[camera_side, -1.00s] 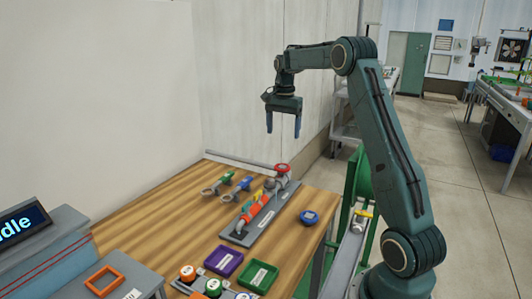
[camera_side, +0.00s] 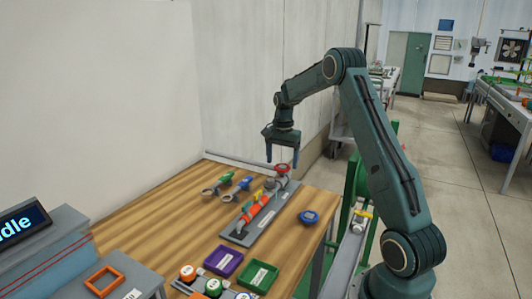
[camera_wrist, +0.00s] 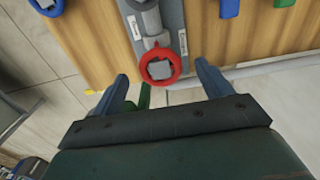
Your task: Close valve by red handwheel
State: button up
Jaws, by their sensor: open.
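The red handwheel (camera_side: 282,168) sits at the far end of a grey valve and pipe assembly on a grey base plate (camera_side: 238,236) on the wooden bench. In the wrist view the handwheel (camera_wrist: 173,77) is a red ring around a grey hub, between my two fingertips in the picture. My gripper (camera_side: 282,158) is open and empty, pointing down just above the handwheel. Its fingertips also show in the wrist view (camera_wrist: 161,72). I cannot tell whether the fingers touch the wheel; a gap shows on each side of it.
An orange-red piece with a yellow lever (camera_side: 257,196) is on the same pipe. Blue- and green-handled items (camera_side: 222,181) lie left of it. A blue round knob (camera_side: 309,217) stands to the right, purple (camera_side: 223,261) and green trays in front. A wall stands behind the bench.

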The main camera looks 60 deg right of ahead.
jog(key=shift+f, duration=1.35)
jog(key=shift+c, duration=0.2)
jog(key=c, duration=1)
jog(key=shift+m, duration=0.3)
